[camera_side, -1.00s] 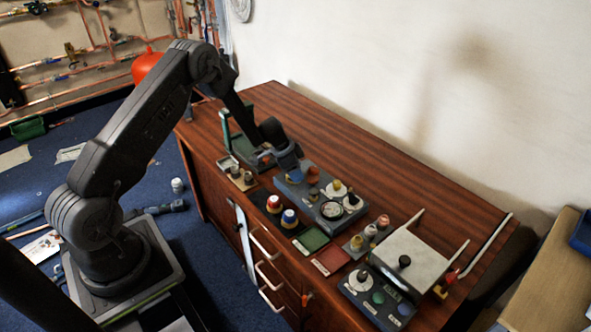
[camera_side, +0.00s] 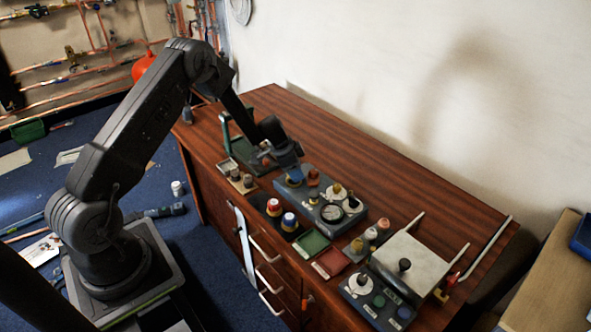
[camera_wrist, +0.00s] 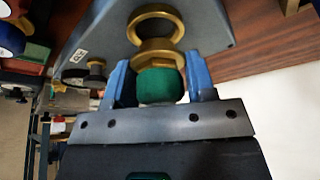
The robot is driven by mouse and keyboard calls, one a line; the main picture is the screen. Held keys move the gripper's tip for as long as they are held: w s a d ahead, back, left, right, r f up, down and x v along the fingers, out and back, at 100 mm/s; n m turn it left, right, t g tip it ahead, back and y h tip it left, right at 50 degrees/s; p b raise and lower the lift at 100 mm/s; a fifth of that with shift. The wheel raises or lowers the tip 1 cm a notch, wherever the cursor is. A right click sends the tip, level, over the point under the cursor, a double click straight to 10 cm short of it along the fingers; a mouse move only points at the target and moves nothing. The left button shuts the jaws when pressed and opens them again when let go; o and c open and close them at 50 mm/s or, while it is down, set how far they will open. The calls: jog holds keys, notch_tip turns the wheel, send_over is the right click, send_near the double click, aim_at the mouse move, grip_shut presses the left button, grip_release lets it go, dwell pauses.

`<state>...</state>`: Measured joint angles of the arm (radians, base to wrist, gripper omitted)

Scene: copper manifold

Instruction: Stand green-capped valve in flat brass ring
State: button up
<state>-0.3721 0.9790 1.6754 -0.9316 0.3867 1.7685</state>
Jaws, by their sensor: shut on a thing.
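In the wrist view, the green-capped valve (camera_wrist: 160,85) is between the blue fingers of my gripper (camera_wrist: 158,82), which is shut on its green cap. Its brass hex body points away from the gripper. The flat brass ring (camera_wrist: 178,15) shows just past the brass end, over the grey plate. I cannot tell whether the valve touches the ring. In the side view, my gripper (camera_side: 293,177) is low over the left end of the grey plate (camera_side: 332,224), and hides the valve and the ring.
A brown-orange knob (camera_side: 313,178) stands close to the right of my gripper. Red-and-white and blue-and-white capped parts (camera_side: 289,220) stand in front of the plate. A green-framed stand (camera_side: 228,135) is to the left. The wooden bench top behind is clear.

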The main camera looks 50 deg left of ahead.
jog(key=shift+f, duration=0.4)
dwell(1.3)
jog(key=shift+r, duration=0.35)
jog(key=shift+f, duration=0.75)
dwell(0.9)
jog(key=o, duration=0.7)
jog(key=shift+v, duration=5.5)
